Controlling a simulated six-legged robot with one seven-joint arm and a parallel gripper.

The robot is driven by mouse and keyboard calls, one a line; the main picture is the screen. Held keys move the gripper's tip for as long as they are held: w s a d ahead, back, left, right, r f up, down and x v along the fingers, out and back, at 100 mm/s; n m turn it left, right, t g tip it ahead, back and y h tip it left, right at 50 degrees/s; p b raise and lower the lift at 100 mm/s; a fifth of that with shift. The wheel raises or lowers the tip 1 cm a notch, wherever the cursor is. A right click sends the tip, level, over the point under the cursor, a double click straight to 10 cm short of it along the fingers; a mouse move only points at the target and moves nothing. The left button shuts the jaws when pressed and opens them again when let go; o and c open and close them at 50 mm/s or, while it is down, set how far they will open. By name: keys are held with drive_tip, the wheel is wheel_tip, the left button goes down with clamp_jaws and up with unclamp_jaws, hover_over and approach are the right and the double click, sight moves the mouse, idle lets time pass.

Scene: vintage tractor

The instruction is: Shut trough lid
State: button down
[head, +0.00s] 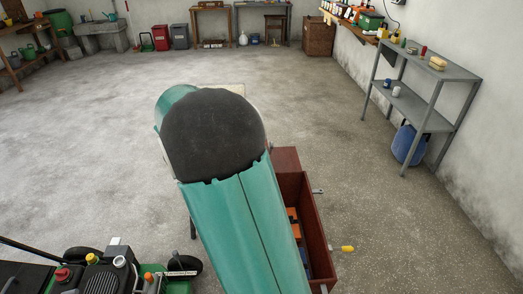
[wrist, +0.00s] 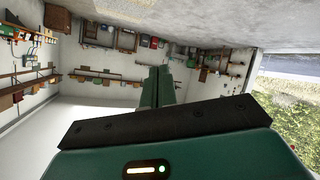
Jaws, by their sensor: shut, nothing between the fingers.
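A red-brown open box (head: 318,232), which looks like the trough, stands on the floor just right of my teal arm in the head view. Orange items (head: 293,214) show inside it. A flat red-brown panel (head: 285,159) is at its far end; I cannot tell whether this is the lid. A yellow-tipped piece (head: 347,248) sticks out at its right side. My arm hides the box's left side. My gripper (wrist: 158,72) shows in the wrist view, its green fingers together and empty. It is hidden in the head view, and the trough is not recognisable in the wrist view.
A green mower (head: 110,270) stands at the lower left. A grey metal shelf (head: 425,105) stands by the right wall, with a blue container (head: 408,145) at it. Benches and bins line the back wall. The concrete floor (head: 90,150) is clear at the left and middle.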

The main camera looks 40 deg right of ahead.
drive_tip(key=w+d+f+g+h, duration=0.1)
drive_tip(key=w+d+f+h, duration=0.25)
drive_tip(key=d+f, duration=0.35)
drive_tip(key=s+d+f+g+h, duration=0.45)
drive_tip(key=d+f, duration=0.35)
drive_tip(key=f, duration=0.2)
drive_tip(key=s+d+f+g+h, duration=0.3)
drive_tip(key=d+f+g+h, duration=0.15)
drive_tip(key=d+f, duration=0.4)
drive_tip(key=s+d+f, duration=0.1)
drive_tip(key=d+f, duration=0.1)
drive_tip(key=d, duration=0.9)
drive_tip(key=shift+s+d+f, duration=0.15)
drive_tip(key=shift+d+f, duration=0.05)
drive_tip(key=shift+f, duration=0.15)
drive_tip(key=shift+s+d+f+y, duration=0.1)
drive_tip(key=shift+d+y, duration=0.15)
drive_tip(key=shift+y, duration=0.1)
